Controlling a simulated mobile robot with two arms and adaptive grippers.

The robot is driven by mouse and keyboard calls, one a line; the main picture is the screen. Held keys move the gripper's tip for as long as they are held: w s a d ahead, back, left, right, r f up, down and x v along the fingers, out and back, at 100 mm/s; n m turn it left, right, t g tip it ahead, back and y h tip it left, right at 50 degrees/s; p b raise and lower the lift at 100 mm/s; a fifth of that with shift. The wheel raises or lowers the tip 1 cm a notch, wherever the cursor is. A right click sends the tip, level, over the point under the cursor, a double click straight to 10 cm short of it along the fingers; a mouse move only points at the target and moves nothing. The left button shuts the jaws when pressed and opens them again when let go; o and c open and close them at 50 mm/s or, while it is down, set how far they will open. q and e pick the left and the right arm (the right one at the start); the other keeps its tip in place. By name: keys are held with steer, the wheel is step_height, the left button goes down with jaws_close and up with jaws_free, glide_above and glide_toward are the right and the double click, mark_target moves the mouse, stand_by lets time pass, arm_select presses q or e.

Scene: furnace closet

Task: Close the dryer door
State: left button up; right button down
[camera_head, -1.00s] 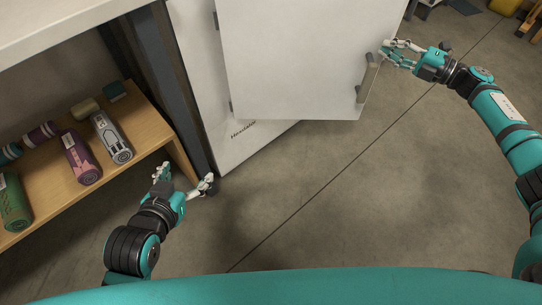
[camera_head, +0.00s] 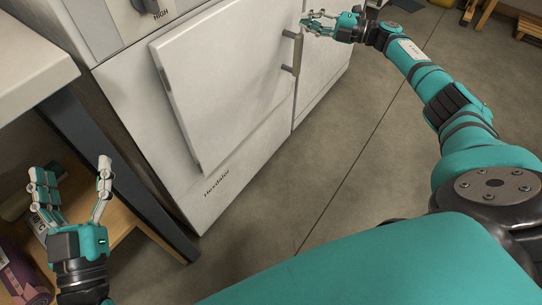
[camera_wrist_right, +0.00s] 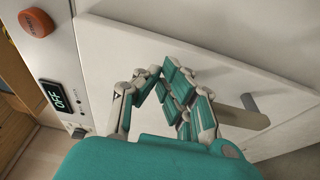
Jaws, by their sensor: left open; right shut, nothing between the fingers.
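The dryer (camera_head: 240,185) is a white appliance on the left half of the head view. Its white door (camera_head: 225,75) has a grey bar handle (camera_head: 292,52) at its right edge. The door lies close to the dryer front; I cannot tell whether it is fully shut. My right gripper (camera_head: 313,22) is shut and empty beside the handle's top. In the right wrist view its fingers (camera_wrist_right: 168,78) are in front of a white panel, with the handle (camera_wrist_right: 248,112) to their right. My left gripper (camera_head: 72,172) is open and empty at lower left, away from the door.
A white countertop (camera_head: 30,60) with a dark post (camera_head: 115,165) stands left of the dryer. A wooden shelf (camera_head: 125,222) below it holds rolled items. The right wrist view shows an "OFF" display (camera_wrist_right: 56,96) and a red knob (camera_wrist_right: 37,22). The floor (camera_head: 300,180) in front is clear.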

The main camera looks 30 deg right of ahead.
steer(key=v, duration=1.2)
steer(key=shift+s+r, duration=0.25)
steer(key=shift+s, duration=0.1)
steer(key=shift+d, duration=0.15)
